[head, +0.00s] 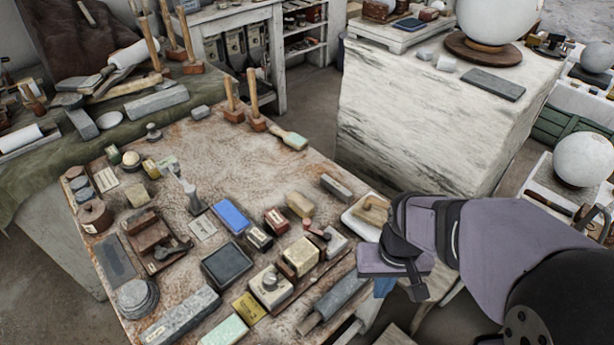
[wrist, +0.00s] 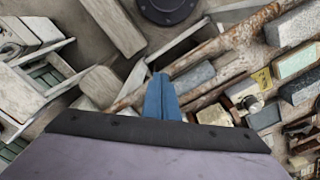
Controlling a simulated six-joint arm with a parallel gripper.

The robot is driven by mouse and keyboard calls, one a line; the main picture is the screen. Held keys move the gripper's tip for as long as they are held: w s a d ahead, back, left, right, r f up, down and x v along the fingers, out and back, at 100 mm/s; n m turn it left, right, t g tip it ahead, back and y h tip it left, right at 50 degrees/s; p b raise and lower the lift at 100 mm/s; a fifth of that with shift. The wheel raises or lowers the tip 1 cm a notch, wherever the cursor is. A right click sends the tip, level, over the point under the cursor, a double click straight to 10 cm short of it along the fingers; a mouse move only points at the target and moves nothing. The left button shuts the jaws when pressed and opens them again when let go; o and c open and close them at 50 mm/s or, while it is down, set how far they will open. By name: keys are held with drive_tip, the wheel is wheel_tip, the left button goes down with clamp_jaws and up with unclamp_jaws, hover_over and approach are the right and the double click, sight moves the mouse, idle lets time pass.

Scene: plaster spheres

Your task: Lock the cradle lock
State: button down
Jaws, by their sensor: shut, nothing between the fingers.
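I cannot single out the cradle lock in either view. A small dark fitting with a red part (head: 318,233) sits among the blocks near the table's right edge; I cannot tell what it is. My gripper (head: 383,288) is at the right edge of the worktable, pointing down, apart from the table's objects. In the wrist view its blue fingers (wrist: 162,98) are together, with nothing between them.
The worktable (head: 245,165) is crowded with stones, boxes and tools; its upper middle is barer. A large marble block (head: 420,110) stands behind, bearing a big sphere (head: 490,20) on a round wooden base.

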drive_tip(key=w+a+r+n+t+y+b, duration=0.1)
drive_tip(key=w+a+r+n+t+b, duration=0.15)
drive_tip(key=w+a, duration=0.75)
drive_tip(key=w+a+r+n+t+b, duration=0.1)
drive_tip(key=w+a+r+b, duration=0.15)
drive_tip(key=w+a, duration=0.8)
drive_tip(key=w+d+f+p, duration=0.3)
drive_tip(key=d+f+p, duration=0.1)
drive_tip(key=f, duration=0.5)
drive_tip(key=shift+f, duration=0.15)
drive_tip(key=shift+d, duration=0.15)
